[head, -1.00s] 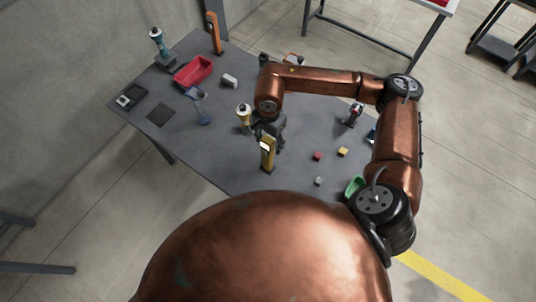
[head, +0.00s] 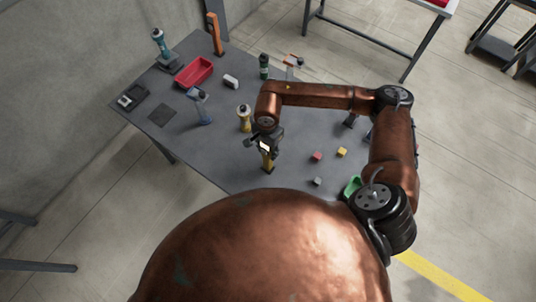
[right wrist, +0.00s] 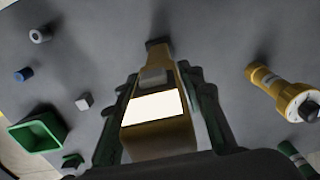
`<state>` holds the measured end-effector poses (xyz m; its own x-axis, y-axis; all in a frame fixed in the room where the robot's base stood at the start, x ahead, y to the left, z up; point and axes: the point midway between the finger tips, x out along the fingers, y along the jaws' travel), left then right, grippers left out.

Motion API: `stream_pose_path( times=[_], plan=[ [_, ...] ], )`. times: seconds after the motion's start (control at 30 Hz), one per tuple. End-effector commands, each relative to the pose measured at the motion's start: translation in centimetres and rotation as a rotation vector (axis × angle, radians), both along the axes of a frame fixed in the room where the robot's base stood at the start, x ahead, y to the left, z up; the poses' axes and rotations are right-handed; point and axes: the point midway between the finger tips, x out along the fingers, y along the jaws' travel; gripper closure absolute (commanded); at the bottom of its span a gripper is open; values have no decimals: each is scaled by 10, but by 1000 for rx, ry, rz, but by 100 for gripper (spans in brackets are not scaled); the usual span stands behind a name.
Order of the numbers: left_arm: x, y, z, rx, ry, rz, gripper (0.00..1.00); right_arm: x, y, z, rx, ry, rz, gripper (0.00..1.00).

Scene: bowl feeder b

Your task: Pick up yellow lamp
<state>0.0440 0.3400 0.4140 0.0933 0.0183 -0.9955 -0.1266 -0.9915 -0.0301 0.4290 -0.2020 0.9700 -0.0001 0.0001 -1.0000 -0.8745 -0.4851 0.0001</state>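The yellow lamp (head: 267,162), with a bright white panel, stands on the grey table near its front edge. My right gripper (head: 264,142) is down over its upper part, seen from above in the head view. In the right wrist view, the lamp (right wrist: 157,135) sits between the two dark fingers of the gripper (right wrist: 160,90), one on each side. The fingers look spread around the lamp, very close to its sides; firm contact is not clear. The lamp's lower part is partly hidden by the gripper. My left gripper is not in view.
A yellow flashlight (head: 244,118) stands just behind the lamp; it also shows in the right wrist view (right wrist: 282,92). Small red (head: 317,156), yellow (head: 342,152) and grey (head: 318,181) cubes lie to the right. A green bin (head: 352,186) and a red bin (head: 194,72) are on the table.

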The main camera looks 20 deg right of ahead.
Motion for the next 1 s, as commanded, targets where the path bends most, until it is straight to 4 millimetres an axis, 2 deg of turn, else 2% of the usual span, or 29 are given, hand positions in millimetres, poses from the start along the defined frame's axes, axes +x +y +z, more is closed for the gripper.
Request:
stream_pose_path(
  times=[0.07,0.47,0.77,1.0],
  plan=[
    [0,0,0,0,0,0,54,0,0,0,0,0,0,71],
    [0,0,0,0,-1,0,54,0,0,0,0,0,0,99],
    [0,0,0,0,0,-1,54,1,0,2,1,-2,1,99],
    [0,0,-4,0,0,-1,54,2,0,24,1,-4,1,99]
  ],
)
